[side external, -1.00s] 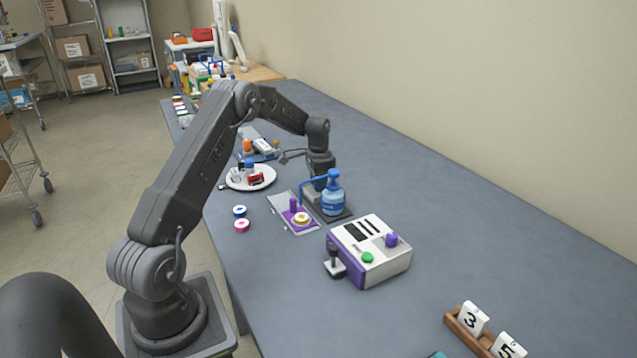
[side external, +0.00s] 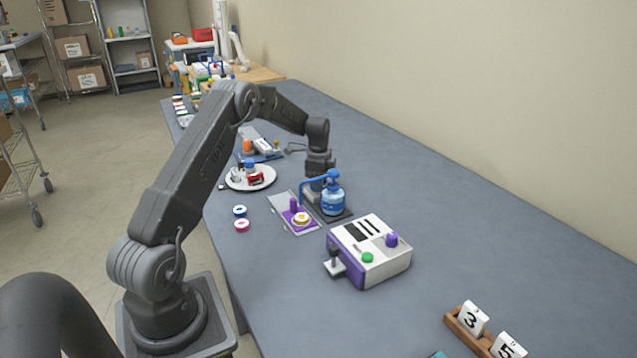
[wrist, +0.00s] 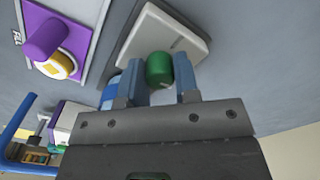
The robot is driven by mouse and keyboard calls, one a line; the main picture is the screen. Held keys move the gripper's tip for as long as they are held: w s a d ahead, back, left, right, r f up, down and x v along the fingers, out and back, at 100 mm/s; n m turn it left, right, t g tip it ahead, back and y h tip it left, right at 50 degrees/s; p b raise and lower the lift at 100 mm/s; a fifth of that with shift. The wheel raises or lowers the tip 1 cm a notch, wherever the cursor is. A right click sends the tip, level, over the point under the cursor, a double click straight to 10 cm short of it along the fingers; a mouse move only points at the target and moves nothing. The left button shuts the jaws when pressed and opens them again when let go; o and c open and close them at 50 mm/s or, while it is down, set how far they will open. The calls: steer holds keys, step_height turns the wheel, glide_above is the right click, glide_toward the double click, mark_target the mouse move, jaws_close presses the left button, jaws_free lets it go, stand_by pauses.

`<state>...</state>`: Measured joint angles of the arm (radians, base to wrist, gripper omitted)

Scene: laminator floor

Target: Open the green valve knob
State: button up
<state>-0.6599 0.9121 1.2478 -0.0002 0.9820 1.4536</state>
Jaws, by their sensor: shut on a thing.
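The green valve knob (wrist: 159,68) stands on a white-topped plate (wrist: 150,28) in the wrist view. My gripper (wrist: 158,78) has its two blue-grey fingers on either side of the knob, shut on it. In the side external view my gripper (side external: 314,188) is low over the table, just behind the blue dispenser bottle (side external: 333,200). The green knob is hidden there by the gripper and the bottle.
A purple panel (side external: 287,206) with a purple post and yellow-rimmed roll lies to the left. A white and purple machine (side external: 385,262) with a separate green button stands in front. A white plate (side external: 232,182) of small items sits further back.

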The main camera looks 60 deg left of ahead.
stand_by(0.4)
steer(key=o, duration=0.9)
step_height(320, 180, up, 14)
steer(key=shift+f, duration=0.1)
